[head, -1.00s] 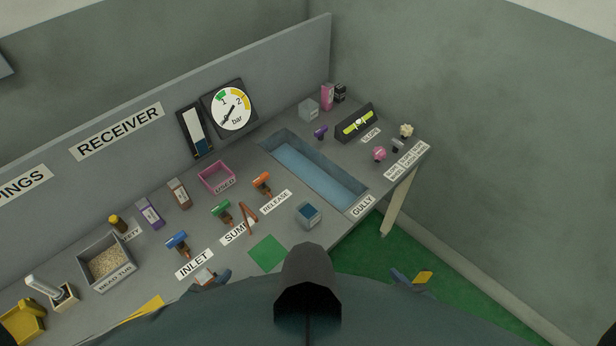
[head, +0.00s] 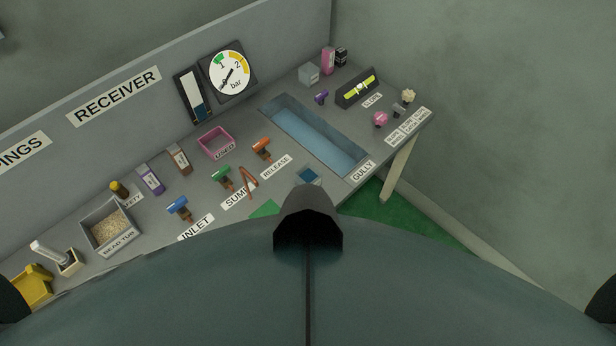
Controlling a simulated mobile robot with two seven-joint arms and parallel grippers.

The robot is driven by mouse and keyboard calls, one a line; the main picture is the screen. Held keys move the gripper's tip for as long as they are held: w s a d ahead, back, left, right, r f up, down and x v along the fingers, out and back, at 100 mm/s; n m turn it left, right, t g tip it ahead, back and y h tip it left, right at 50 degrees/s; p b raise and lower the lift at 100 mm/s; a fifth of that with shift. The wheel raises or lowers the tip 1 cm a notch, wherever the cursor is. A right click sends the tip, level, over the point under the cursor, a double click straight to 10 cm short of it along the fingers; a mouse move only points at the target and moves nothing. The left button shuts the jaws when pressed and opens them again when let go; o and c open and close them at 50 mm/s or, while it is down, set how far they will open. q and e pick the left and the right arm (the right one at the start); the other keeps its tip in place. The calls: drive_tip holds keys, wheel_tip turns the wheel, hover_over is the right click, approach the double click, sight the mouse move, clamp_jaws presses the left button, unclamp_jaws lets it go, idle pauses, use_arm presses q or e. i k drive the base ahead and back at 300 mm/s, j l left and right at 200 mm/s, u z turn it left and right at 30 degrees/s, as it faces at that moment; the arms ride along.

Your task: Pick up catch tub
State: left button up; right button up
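No label in view reads catch tub. A small grey open tub with blue inside (head: 308,175) stands at the bench's front edge, left of the gully; it may be the catch tub, but I cannot tell for sure. My body hides its lower part. A closed-looking grey box (head: 309,74) stands at the back, beyond the gully. Neither of my grippers is in view; only dark parts of me show at the lower left and right edges.
The gully (head: 318,139) is a blue-floored trough. Blue, green and orange valve handles (head: 262,146) stand left of it. A pink tray (head: 216,145), the bead tub (head: 88,228) and a yellow container (head: 32,289) lie further left. A gauge panel backs the bench.

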sight(307, 173)
drive_tip(key=i+l+u, duration=0.25)
drive_tip(key=l, duration=0.35)
drive_tip(key=i+l+u, duration=0.1)
drive_tip(key=l+u, duration=0.15)
drive_tip(key=l, duration=0.35)
drive_tip(key=i+l+u, duration=0.1)
drive_tip(key=l+u, duration=0.15)
drive_tip(key=l, duration=0.4)
drive_tip(key=l+u, duration=0.25)
drive_tip(key=l, duration=0.45)
drive_tip(key=i, duration=0.05)
